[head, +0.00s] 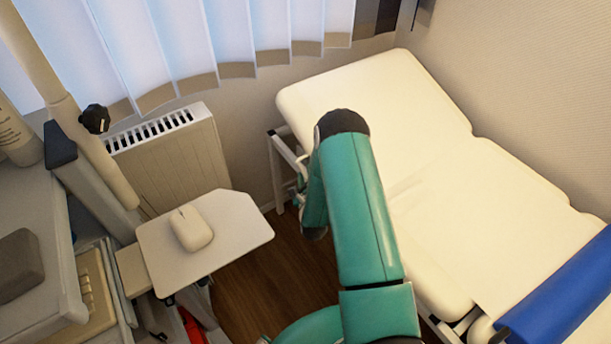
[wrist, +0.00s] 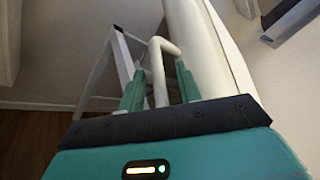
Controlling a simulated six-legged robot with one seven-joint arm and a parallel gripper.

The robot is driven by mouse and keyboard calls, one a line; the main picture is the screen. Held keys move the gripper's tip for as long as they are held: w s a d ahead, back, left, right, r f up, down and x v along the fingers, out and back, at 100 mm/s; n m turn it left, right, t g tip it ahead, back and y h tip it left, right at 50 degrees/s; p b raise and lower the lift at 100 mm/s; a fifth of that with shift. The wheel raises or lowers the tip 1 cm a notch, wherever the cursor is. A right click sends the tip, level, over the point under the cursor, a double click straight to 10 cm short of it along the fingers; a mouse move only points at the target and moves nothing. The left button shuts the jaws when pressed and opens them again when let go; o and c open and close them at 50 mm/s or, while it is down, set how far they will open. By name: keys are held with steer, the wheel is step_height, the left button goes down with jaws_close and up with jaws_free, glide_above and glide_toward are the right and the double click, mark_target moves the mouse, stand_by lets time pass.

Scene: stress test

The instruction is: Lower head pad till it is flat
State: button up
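The cream couch has a head pad (head: 405,88) at its far end. A seam separates it from the middle section (head: 495,225). I cannot tell exactly how tilted the pad is. In the wrist view, the pale pad edge (wrist: 205,48) rises behind my gripper (wrist: 160,88). A light bent metal bar (wrist: 159,68) under the pad stands between my two teal fingers. The fingers are apart, with a visible gap between the bar and the right finger.
A white frame leg (head: 279,175) stands under the couch's far left end. A radiator (head: 170,160) and a small tray (head: 225,235) with a mouse (head: 190,228) are at left. A blue roll (head: 565,295) lies across the couch at right. Dark floor (head: 262,285) shows between.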

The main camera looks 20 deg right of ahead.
jaws_close()
step_height(320, 180, down, 7)
steer(key=n+g, duration=0.1)
steer(key=g, duration=0.2)
steer(key=shift+s+n+g+y, duration=0.3)
steer(key=shift+s+g, duration=0.05)
steer(key=shift+g, duration=0.05)
jaws_free()
steer(key=shift+f, duration=0.1)
